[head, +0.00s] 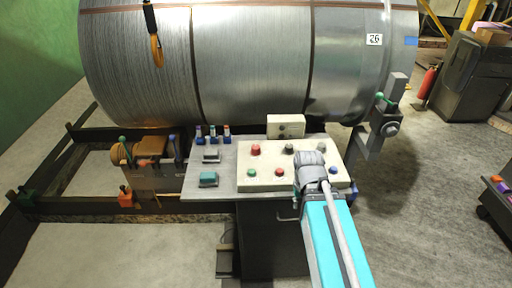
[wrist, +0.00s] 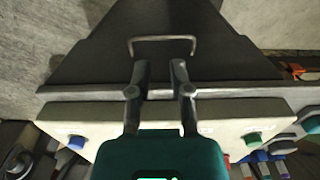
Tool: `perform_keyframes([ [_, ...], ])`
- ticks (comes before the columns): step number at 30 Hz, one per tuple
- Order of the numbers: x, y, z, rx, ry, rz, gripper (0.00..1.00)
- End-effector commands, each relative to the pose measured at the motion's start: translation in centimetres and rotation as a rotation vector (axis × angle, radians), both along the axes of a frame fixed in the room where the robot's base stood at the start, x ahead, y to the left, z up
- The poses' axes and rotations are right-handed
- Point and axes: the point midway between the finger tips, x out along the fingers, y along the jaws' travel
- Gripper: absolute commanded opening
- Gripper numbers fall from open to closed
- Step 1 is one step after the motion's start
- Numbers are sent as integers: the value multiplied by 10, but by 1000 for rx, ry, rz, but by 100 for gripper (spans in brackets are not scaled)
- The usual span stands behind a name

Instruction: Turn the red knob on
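The red knob (head: 256,149) stands at the back left of the cream control panel (head: 262,181) in the head view. A smaller red button (head: 279,173) sits at the panel's front, nearer my arm. My arm's end is over the right half of the panel, to the right of the red knob and apart from it. My gripper (wrist: 159,70) shows in the wrist view with its two fingers apart and nothing between them. Its fingers are not clear in the head view. I cannot identify the red knob in the wrist view.
Black knobs (head: 289,148), a green button (head: 252,172) and a blue button (head: 333,171) share the panel. A small upright box (head: 286,126) stands behind it. A large metal drum (head: 250,60) rises at the back. A bar handle (wrist: 162,42) projects from the dark cabinet front.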

Motion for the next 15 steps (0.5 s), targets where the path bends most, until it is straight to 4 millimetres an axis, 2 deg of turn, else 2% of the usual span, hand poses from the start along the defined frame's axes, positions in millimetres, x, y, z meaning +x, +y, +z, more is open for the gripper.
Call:
perform_keyframes([
  [1,8,2,5,0,0,19,45],
  [5,31,9,19,1,3,115,69],
  [8,58,18,35,3,5,229,87],
  [15,137,51,79,10,12,594,87],
])
